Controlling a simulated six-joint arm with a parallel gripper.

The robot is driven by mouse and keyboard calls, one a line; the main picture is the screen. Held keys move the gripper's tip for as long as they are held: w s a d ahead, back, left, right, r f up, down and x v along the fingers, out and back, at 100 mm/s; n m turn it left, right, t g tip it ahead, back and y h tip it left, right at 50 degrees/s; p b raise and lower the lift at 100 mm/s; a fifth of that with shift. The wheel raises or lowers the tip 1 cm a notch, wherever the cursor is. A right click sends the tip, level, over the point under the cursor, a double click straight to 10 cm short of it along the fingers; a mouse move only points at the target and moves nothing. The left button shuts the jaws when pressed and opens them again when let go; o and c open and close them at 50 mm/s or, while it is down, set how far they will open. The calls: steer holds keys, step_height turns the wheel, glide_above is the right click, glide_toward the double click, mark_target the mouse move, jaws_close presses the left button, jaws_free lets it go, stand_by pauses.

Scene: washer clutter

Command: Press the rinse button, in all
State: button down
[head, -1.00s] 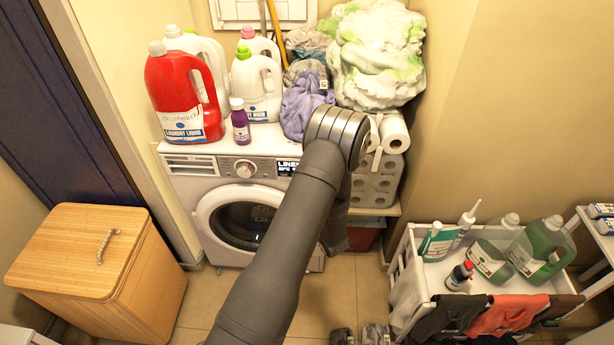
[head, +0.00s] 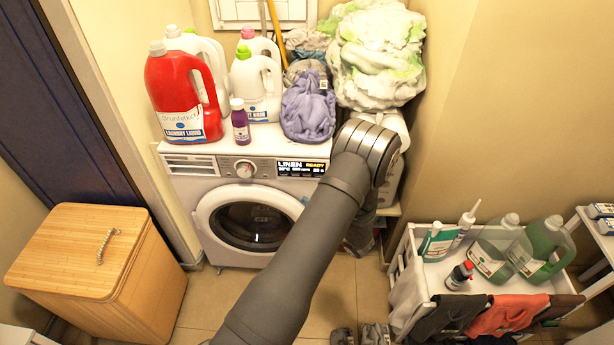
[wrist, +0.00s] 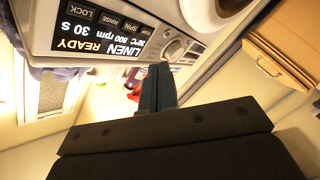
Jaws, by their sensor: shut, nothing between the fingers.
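The white washing machine (head: 178,184) stands against the back wall. Its lit display (head: 303,168) reads LINEN, READY in the head view. In the wrist view the panel appears upside down, with the display (wrist: 95,40) at upper left. The rinse button (wrist: 107,18) is labelled RINSE and sits between LOCK and SPIN in the row along the display. My gripper (wrist: 160,84) is shut and empty, its tips apart in the picture from the rinse button, nearer the programme knob. In the head view my arm hides the fingers.
Detergent bottles, including a red one (head: 182,92), and a purple cloth bundle (head: 308,108) stand on the washer. A wooden hamper (head: 85,250) is at left. A white cart (head: 412,262) with bottles is at right. The floor before the washer is partly clear.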

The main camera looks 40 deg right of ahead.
steer(key=shift+w+d, duration=2.8)
steer(key=shift+w, duration=0.1)
steer(key=shift+d, duration=0.1)
steer(key=shift+w+d, duration=0.2)
steer(key=shift+w, duration=0.05)
steer(key=shift+w+d, duration=0.25)
stand_by(0.5)
steer(key=shift+s+a, duration=0.55)
stand_by(0.4)
steer(key=shift+s+a, duration=1.75)
